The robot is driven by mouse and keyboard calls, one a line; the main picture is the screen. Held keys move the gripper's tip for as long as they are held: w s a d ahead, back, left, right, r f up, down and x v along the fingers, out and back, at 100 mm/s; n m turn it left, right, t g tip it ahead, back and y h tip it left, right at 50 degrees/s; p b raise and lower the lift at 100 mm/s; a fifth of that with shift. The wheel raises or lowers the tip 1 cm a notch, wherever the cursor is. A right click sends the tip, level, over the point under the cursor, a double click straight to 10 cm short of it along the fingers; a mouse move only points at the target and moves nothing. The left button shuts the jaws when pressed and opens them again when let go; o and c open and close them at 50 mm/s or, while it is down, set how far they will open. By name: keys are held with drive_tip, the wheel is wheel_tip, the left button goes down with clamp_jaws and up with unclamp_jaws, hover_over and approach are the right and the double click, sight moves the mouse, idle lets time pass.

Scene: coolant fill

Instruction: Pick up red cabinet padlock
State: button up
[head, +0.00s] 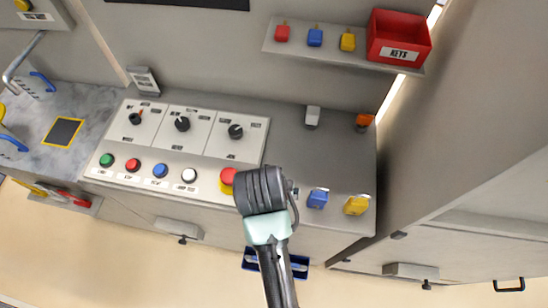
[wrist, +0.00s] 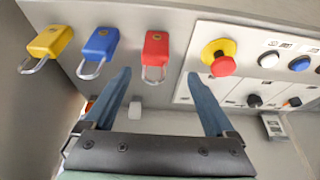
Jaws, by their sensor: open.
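The red padlock (wrist: 156,46) with its silver shackle lies on the grey cabinet top in the wrist view. It is between the blue padlock (wrist: 101,42) and the red emergency button (wrist: 218,56). My gripper (wrist: 159,74) is open and empty, with its two blue-grey fingers apart. The padlock's shackle shows near the gap between the fingertips, and the jaws are not closed on it. In the head view my arm hides the red padlock; the blue padlock (head: 317,199) and yellow padlock (head: 356,205) show just right of my wrist.
A panel of knobs (head: 182,127) and coloured buttons (head: 160,170) lies left of the padlocks. A wall shelf (head: 340,55) holds small coloured pieces and a red KEYS bin (head: 398,37). A tall grey cabinet (head: 470,110) stands at the right. Cabinet top behind the padlocks is mostly clear.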

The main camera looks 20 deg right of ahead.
drive_tip(key=shift+s+p+x, duration=0.15)
drive_tip(key=shift+p+x, duration=0.2)
drive_tip(key=shift+x, duration=2.35)
drive_tip(key=shift+s+p+x, duration=0.2)
drive_tip(key=shift+p+x, duration=0.15)
drive_tip(key=shift+x, duration=2.3)
drive_tip(key=shift+d, duration=0.15)
clamp_jaws()
